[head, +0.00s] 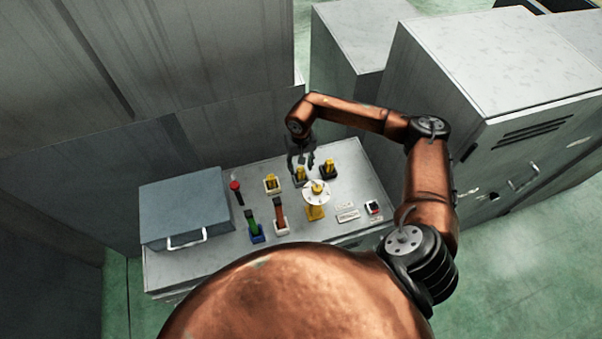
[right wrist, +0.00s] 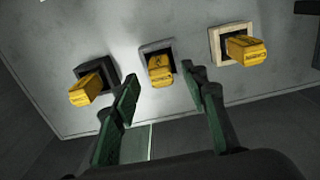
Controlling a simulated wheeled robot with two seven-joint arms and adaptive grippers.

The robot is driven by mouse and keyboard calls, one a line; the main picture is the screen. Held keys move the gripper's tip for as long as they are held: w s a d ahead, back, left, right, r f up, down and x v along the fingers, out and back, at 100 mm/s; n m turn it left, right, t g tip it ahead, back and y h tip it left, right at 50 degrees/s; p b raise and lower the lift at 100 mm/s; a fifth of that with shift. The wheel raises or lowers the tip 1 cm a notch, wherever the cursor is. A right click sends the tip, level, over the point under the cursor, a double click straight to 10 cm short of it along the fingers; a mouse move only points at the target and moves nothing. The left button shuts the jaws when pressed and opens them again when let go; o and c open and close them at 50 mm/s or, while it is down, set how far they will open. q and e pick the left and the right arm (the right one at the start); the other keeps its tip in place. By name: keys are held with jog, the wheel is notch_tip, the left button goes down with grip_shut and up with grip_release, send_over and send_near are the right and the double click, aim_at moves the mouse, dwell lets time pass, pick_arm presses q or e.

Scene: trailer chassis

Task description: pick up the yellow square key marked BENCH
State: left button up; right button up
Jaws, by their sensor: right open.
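Three yellow keys stand in square holders in a row on the cabinet top. In the right wrist view one key (right wrist: 86,90) is in a black holder at left, one (right wrist: 160,72) in a grey holder in the middle, and one (right wrist: 246,49) in a cream holder at right. Their markings are too small to read, so I cannot tell which says BENCH. The same row shows in the head view, with the middle key (head: 300,173) closest to my right gripper (head: 301,160). In the wrist view this gripper (right wrist: 168,98) is open and empty, its fingers either side of the middle key's line, apparently not touching it. My left gripper is out of view.
Tall grey cabinets (head: 500,130) stand at right.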

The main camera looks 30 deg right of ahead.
aim_at(300, 169)
jog(key=shift+f+p, duration=0.3)
jog(key=shift+f, duration=1.3)
jog(key=shift+c, duration=0.2)
jog(key=shift+w, duration=0.1)
grip_shut()
